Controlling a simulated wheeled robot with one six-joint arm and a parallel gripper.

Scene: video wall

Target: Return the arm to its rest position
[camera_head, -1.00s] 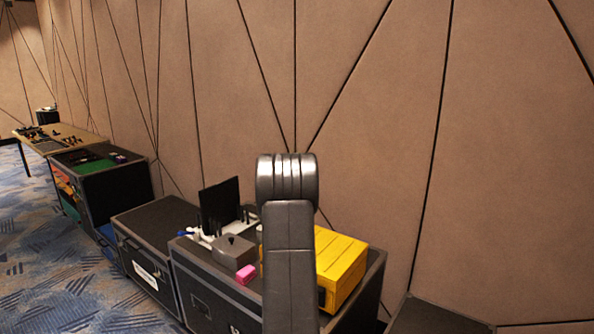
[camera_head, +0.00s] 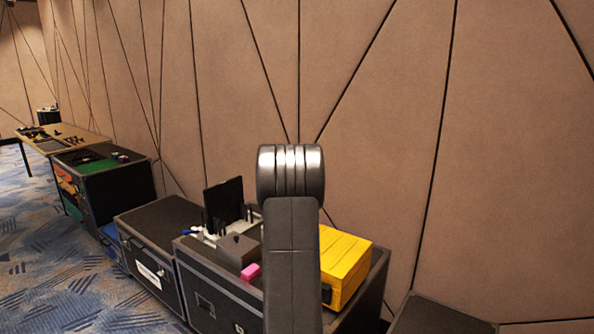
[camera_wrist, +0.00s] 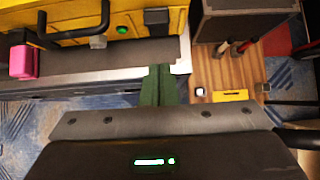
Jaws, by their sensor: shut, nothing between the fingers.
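My arm (camera_head: 291,240) stands upright in the middle of the head view, with its rounded joint at the top. My gripper does not show in that view. In the wrist view, my gripper (camera_wrist: 158,72) has its two dark green fingers together with nothing between them. The fingers point toward the front edge of a case top. The yellow box (camera_wrist: 120,22) and a pink block (camera_wrist: 23,60) lie beyond and to the left of the fingertips, apart from them.
The black case (camera_head: 215,282) carries the yellow box (camera_head: 347,262), a grey box (camera_head: 238,250), a pink block (camera_head: 250,272) and a dark screen (camera_head: 223,204). More cases and a table (camera_head: 62,137) run off left along the panelled wall. Carpet is clear at left.

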